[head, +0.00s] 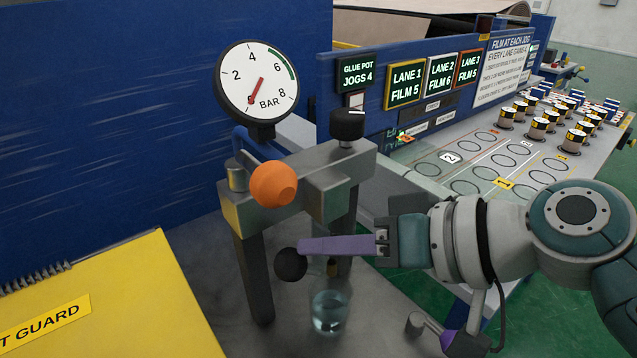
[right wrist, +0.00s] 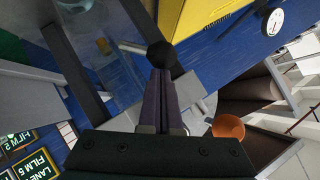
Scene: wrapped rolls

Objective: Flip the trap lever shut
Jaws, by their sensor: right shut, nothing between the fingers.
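A black ball knob (head: 290,265), which looks like the trap lever's end, sits below the grey regulator block (head: 285,195). A clear bowl (head: 330,312) with bluish liquid hangs just right of and below it. My right gripper (head: 302,246) comes in from the right, its purple fingers shut and empty, with the tips at the knob. In the right wrist view the knob (right wrist: 161,54) lies right at the fingertips, and a pale rod runs left from it. I cannot tell whether they touch. The fingers hide part of the lever. My left gripper is not in view.
A pressure gauge (head: 258,88), an orange knob (head: 274,185) and a black-topped knob (head: 347,124) stand above the fingers. A yellow guard (head: 95,290) is at lower left. Wrapped rolls (head: 539,128) stand on the table at right. A blue wall is behind.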

